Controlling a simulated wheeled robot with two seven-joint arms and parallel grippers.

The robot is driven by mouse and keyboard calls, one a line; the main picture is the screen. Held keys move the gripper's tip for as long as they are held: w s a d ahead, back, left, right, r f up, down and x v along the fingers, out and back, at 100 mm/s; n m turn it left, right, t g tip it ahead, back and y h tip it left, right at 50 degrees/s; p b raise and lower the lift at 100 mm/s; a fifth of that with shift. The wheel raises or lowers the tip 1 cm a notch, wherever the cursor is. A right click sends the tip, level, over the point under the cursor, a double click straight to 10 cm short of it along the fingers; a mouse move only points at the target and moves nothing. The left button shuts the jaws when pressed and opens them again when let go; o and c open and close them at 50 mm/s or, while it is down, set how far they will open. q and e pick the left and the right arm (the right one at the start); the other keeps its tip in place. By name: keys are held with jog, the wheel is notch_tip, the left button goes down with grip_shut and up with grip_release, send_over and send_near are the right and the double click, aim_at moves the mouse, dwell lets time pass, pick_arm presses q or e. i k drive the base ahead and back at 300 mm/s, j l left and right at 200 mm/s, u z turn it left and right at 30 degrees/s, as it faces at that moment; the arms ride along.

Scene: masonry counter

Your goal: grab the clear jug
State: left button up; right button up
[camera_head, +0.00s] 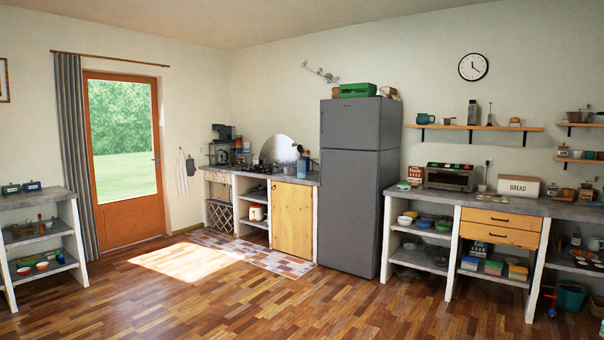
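I cannot pick out a clear jug in this head view; objects on the distant counters are too small to tell. The masonry counter (300,180) with the stove runs along the back wall, left of the fridge. A dark coffee machine (221,145) stands at its left end, and a blue bottle (302,168) stands near its right end. Neither of my grippers is in view.
A tall grey fridge (352,190) stands mid-room against the wall. A long counter (500,204) with a toaster oven (450,176) and bread box (518,186) is at right. A shelf unit (38,205) is at left. The wooden floor (230,300) between is clear.

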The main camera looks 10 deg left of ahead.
aim_at(301, 165)
jog(key=i+u, duration=0.35)
jog(key=i, duration=5.5)
